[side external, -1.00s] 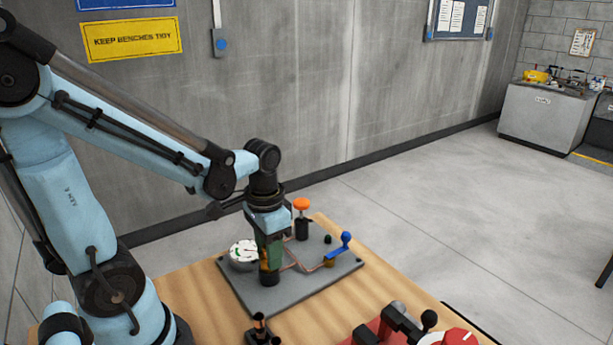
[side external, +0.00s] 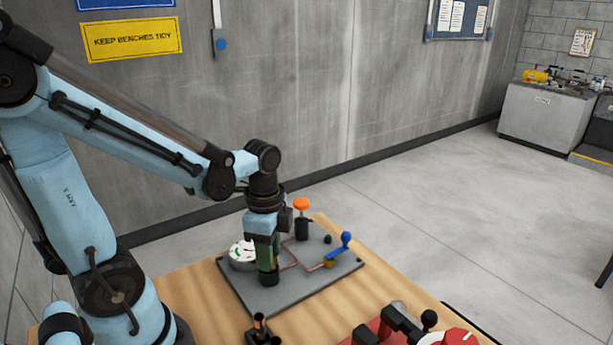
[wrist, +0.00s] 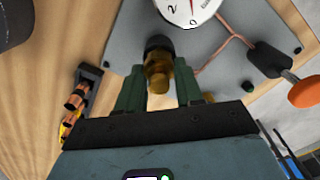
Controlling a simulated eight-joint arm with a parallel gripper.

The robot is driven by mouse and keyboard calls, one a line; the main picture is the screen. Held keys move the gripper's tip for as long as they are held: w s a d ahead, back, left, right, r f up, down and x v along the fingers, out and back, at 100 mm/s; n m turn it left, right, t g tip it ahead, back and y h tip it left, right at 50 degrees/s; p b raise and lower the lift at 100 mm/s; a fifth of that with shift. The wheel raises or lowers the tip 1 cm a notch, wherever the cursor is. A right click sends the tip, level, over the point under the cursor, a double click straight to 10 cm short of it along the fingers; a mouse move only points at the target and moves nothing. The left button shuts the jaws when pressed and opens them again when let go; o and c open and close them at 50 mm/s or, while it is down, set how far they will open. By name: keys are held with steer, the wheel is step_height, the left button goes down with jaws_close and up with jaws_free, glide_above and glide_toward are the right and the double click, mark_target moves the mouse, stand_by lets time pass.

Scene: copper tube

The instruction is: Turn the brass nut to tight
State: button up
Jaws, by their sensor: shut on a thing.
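The brass nut (wrist: 158,82) shows in the wrist view between my gripper's two green fingers, beside a dark round fitting (wrist: 157,43). My gripper (wrist: 159,70) is shut on the nut. In the side view my gripper (side external: 268,277) points straight down at the grey plate (side external: 290,298) and hides the nut. A thin copper tube (side external: 289,266) runs from near my gripper across the plate. It also shows in the wrist view (wrist: 229,32). How tight the nut is cannot be told.
A white-faced gauge (side external: 241,251) stands on the plate close to my gripper. An orange knob (side external: 301,204) and a blue-handled valve (side external: 345,241) stand farther right. A dark holder with copper-coloured ends (side external: 260,329) and a red device (side external: 458,337) are nearer the front.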

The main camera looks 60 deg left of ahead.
steer(key=shift+m, duration=0.5)
steer(key=o, duration=1)
steer(key=shift+o, duration=0.2)
steer(key=shift+r, duration=0.1)
step_height(320, 180, up, 12)
stand_by(0.4)
steer(key=w+d+f+n+t, duration=0.3)
steer(key=n+t, duration=0.4)
steer(key=n, duration=0.3)
steer(key=shift+w+d+f+n, duration=0.15)
steer(key=shift+d+f+n, duration=0.25)
steer(key=shift+d+f, duration=0.35)
